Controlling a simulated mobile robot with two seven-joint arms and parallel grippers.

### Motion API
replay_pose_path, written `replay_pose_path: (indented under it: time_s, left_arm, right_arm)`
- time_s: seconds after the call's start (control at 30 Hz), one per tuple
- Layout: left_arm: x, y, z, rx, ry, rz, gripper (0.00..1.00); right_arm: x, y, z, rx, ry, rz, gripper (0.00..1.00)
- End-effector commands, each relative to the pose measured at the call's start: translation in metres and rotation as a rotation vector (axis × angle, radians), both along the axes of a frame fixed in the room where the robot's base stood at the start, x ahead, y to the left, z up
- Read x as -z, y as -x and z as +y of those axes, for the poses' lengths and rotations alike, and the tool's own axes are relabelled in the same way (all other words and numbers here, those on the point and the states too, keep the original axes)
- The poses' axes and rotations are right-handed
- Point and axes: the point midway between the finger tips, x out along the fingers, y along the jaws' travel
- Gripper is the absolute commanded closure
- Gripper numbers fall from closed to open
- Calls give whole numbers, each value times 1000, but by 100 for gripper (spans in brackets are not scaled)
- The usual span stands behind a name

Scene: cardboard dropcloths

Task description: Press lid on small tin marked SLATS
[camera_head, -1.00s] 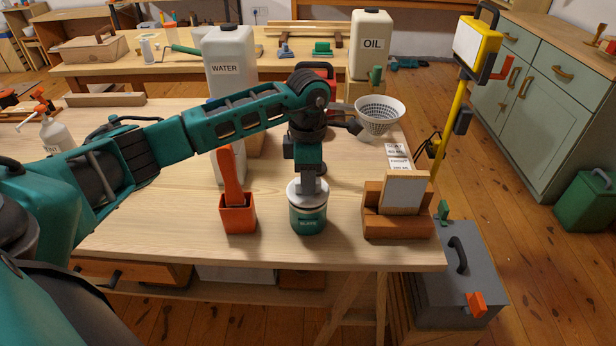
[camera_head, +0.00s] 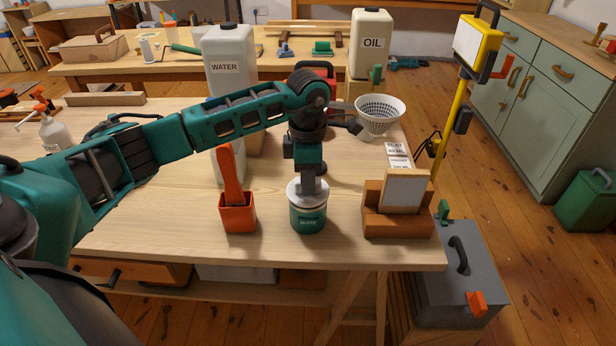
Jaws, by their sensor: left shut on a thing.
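The small green tin marked SLATS (camera_head: 308,221) stands upright near the front of the workbench. A pale round lid (camera_head: 298,196) lies on top of the tin, and it looks level. My left gripper (camera_head: 308,188) points straight down from above and is shut on the lid at its middle. The gripper covers part of the lid's top, and I cannot tell whether the lid's rim is fully seated all round. My right gripper does not show.
An orange holder (camera_head: 238,217) with an upright orange handle stands close left of the tin. A wooden block holding a framed card (camera_head: 404,193) stands to the right. A white strainer (camera_head: 379,116), a WATER container (camera_head: 231,69) and an OIL container (camera_head: 371,44) stand behind.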

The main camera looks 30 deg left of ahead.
Motion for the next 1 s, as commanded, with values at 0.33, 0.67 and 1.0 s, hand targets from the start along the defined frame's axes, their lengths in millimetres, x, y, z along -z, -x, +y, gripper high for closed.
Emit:
replay_pose_path:
  time_s: [0.33, 0.67, 1.0]
  left_arm:
    - [0, 0, 0, 0, 1, -1, 68]
    - [0, 0, 0, 0, 1, -1, 46]
    - [0, 0, 0, 0, 1, 0, 20]
  right_arm:
    - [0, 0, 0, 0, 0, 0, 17]
    - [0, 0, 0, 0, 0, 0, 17]
    - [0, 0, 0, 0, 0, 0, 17]
